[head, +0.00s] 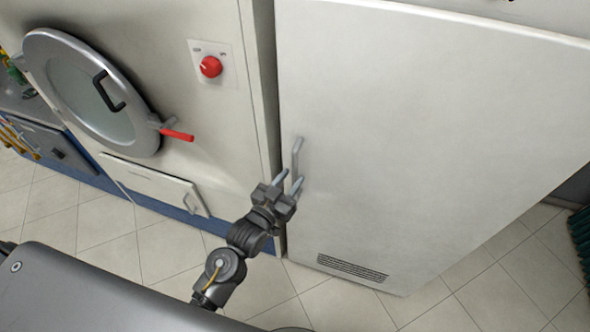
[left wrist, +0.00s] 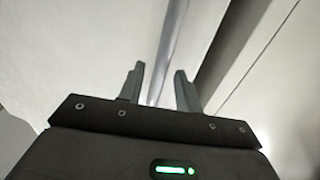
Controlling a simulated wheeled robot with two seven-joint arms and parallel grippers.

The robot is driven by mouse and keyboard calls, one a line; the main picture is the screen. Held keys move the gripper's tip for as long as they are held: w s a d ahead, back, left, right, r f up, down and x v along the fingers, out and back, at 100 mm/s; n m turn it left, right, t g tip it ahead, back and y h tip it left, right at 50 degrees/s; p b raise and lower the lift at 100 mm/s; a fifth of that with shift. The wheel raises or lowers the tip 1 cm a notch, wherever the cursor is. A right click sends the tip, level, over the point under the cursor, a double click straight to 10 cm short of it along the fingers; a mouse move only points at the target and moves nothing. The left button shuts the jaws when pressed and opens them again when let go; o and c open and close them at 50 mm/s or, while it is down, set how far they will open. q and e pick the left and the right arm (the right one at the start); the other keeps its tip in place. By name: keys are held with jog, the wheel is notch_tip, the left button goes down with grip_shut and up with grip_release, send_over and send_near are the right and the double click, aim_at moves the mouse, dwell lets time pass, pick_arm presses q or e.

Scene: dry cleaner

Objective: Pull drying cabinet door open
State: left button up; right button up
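The drying cabinet door (head: 420,130) is a large plain white panel on the right in the head view, and it looks closed. Its vertical grey bar handle (head: 297,152) is near the door's left edge. My left gripper (head: 288,182) is at the handle's lower end, with its two fingers spread apart. In the left wrist view the handle (left wrist: 172,50) runs up between the open fingertips (left wrist: 157,80). I cannot tell whether either finger touches it. My right gripper is not in view.
A cleaning machine with a round glass door (head: 88,95), a red lever (head: 177,135) and a red knob (head: 210,66) stands left of the cabinet. A vent grille (head: 352,268) is low on the cabinet. Tiled floor (head: 500,290) in front is clear.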

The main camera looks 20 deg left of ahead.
pick_arm(q)
jog(key=shift+x, duration=1.35)
jog(key=shift+c, duration=0.3)
grip_shut()
